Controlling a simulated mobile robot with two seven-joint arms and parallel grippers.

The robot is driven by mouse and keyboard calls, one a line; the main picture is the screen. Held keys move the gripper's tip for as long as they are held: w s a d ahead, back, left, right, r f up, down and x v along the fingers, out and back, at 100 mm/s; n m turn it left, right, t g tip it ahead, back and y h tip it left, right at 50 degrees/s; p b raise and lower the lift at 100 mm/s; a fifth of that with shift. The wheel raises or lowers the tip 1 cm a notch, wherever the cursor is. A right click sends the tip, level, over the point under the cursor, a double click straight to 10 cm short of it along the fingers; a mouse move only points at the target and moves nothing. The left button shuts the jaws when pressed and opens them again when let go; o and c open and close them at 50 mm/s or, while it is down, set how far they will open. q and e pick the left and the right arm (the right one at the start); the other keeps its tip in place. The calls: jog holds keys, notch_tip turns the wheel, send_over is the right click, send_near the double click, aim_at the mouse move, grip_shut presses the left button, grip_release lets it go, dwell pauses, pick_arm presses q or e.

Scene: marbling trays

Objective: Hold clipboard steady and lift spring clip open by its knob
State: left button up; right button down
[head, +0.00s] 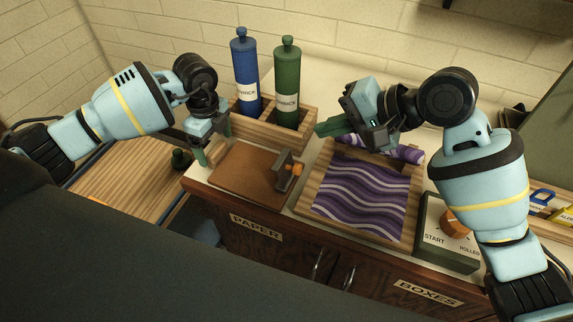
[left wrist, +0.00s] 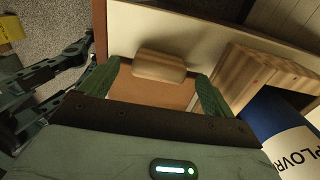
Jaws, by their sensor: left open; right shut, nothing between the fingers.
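The brown clipboard (head: 240,178) lies flat on the counter, left of the marbling tray. Its dark spring clip (head: 283,182) stands at the right side and carries an orange knob (head: 295,170). My left gripper (head: 212,143) is open at the clipboard's back left corner. In the left wrist view, a pale wooden block (left wrist: 160,66) at the clipboard's edge lies between the spread green fingers of my left gripper (left wrist: 158,76); contact cannot be told. My right gripper (head: 322,130) is shut and empty, above the tray's back edge, apart from the knob.
A wooden rack (head: 255,129) behind the clipboard holds a blue bottle (head: 246,75) and a green bottle (head: 287,85). The wooden tray (head: 310,196) holds a purple wavy sheet (head: 360,195). A box with an orange dial (head: 455,224) stands at right.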

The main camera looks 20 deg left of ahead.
pick_arm(q)
notch_tip(320, 180, up, 10)
jog(key=shift+f, duration=0.15)
dwell(0.5)
